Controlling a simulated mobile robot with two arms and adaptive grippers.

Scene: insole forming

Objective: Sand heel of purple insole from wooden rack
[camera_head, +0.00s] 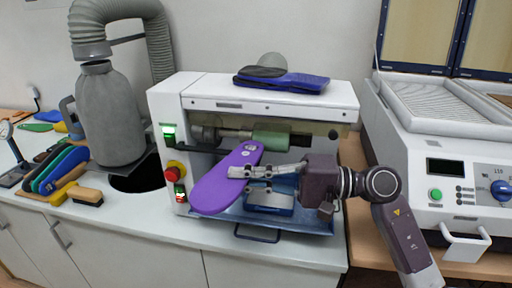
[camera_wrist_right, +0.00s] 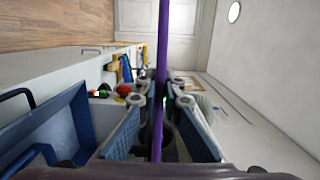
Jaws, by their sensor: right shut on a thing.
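The purple insole (camera_head: 222,186) is in my right gripper (camera_head: 245,172), which is shut on it from the right. In the head view its broad end points down and left, and its narrower end reaches up to the green sanding drum (camera_head: 272,138) of the white sander (camera_head: 190,92). I cannot tell whether that end touches the drum. In the right wrist view the insole (camera_wrist_right: 162,60) shows edge-on between the two finger pads (camera_wrist_right: 158,130). The rack (camera_head: 58,170) with several coloured insoles stands at the left. My left gripper is not in view.
A blue tray (camera_head: 310,222) lies under the drum. Dark insoles (camera_head: 285,80) lie on top of the sander. A grey dust collector (camera_head: 112,120) with a hose and a brush (camera_head: 84,196) stand left. A white press machine (camera_head: 440,140) is close on the right.

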